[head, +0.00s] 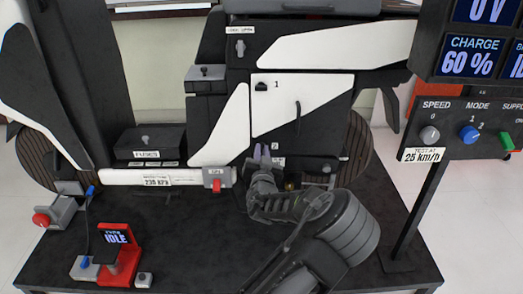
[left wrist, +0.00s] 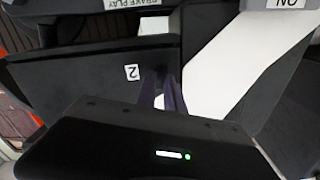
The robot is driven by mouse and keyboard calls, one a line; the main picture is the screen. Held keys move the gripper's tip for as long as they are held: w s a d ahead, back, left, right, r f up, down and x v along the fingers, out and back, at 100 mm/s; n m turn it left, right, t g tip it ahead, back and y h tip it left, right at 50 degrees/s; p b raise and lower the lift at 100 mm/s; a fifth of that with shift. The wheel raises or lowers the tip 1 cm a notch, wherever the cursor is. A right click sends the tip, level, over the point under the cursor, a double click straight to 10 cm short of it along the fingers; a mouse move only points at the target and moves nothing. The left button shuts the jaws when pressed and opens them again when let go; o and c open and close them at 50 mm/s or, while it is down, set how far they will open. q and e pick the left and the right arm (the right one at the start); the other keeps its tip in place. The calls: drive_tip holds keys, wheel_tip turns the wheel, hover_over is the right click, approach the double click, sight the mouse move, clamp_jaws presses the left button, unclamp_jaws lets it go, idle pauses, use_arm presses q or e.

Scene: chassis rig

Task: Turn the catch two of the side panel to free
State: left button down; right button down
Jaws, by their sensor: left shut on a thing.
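The white side panel (head: 325,90) is upright on the chassis, with a dark catch (head: 262,88) beside the label 1 and a dark handle (head: 298,110). The small label 2 (head: 275,147) is near the panel's lower edge, and it also shows upside down in the left wrist view (left wrist: 132,72). My left gripper (head: 262,153) is at that label, its purple fingers shut on catch two. The fingers hide the catch, so I cannot tell which way it is turned. In the left wrist view the fingertips (left wrist: 161,88) are close beside the label. My right gripper is not in view.
A red-buttoned switch (head: 216,181) is left of my gripper. A black fuses box (head: 150,140) and a red idle display stand (head: 118,250) are farther left. A control console (head: 470,120) on a post is at right.

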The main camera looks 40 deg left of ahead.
use_arm(q)
drive_tip(key=m+p, duration=0.1)
drive_tip(key=m, duration=0.2)
drive_tip(key=shift+m, duration=0.4)
drive_tip(key=m, duration=0.3)
drive_tip(key=shift+m+p, duration=0.3)
drive_tip(key=shift+p, duration=0.05)
drive_tip(key=shift+w+d+f+m, duration=0.1)
drive_tip(key=shift+f+m, duration=0.05)
drive_tip(key=shift+m, duration=3.35)
drive_tip(key=c, duration=1.4)
unclamp_jaws()
drive_tip(key=shift+c, duration=0.2)
